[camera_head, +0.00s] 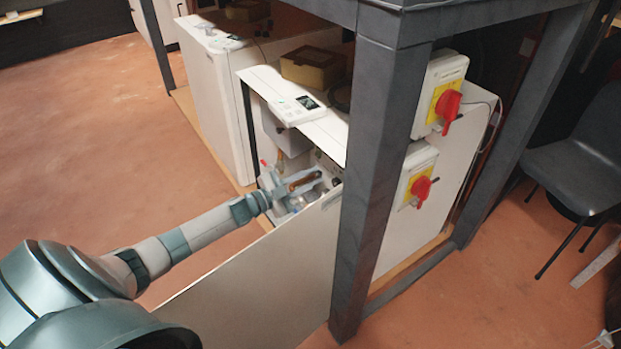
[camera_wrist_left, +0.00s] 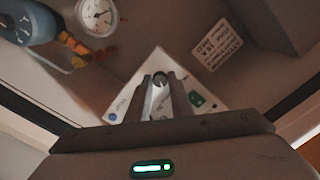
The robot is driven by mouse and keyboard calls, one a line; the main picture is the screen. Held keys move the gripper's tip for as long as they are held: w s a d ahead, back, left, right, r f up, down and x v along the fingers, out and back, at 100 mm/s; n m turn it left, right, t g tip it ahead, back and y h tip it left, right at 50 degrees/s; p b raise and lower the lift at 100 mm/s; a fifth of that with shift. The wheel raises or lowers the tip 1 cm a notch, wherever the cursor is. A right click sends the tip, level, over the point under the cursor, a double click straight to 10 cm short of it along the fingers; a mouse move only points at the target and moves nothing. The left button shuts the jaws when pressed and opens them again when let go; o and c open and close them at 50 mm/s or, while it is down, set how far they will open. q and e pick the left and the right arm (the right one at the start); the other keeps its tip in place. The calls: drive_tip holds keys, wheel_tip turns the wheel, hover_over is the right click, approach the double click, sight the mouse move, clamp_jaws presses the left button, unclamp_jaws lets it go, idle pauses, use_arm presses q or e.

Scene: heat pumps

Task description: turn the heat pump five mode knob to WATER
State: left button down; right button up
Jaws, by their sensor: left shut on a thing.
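The mode knob (camera_wrist_left: 160,79) is a small dark round knob on a white plate (camera_wrist_left: 136,84) in the left wrist view. The plate carries coloured marks and small lettering that I cannot read surely. My left gripper (camera_wrist_left: 161,92) is shut on the knob, a finger on each side, hiding part of it. I cannot tell which mark the knob points to. In the head view my left gripper (camera_head: 305,181) reaches into the opened white heat pump (camera_head: 285,255); the knob is hidden there. My right gripper is not in view.
A pressure gauge (camera_wrist_left: 98,16) and blue-grey part (camera_wrist_left: 30,22) sit beside the plate. A grey table leg (camera_head: 372,170) stands right of my arm, near red rotary switches (camera_head: 420,189). Floor at left is clear.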

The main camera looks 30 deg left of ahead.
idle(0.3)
use_arm(q)
drive_tip(key=c, duration=1.6)
unclamp_jaws()
drive_tip(key=shift+o, duration=0.2)
drive_tip(key=v, duration=1.7)
drive_tip(key=shift+s+p, duration=0.2)
drive_tip(key=shift+p, duration=0.2)
drive_tip(key=shift+a, duration=0.1)
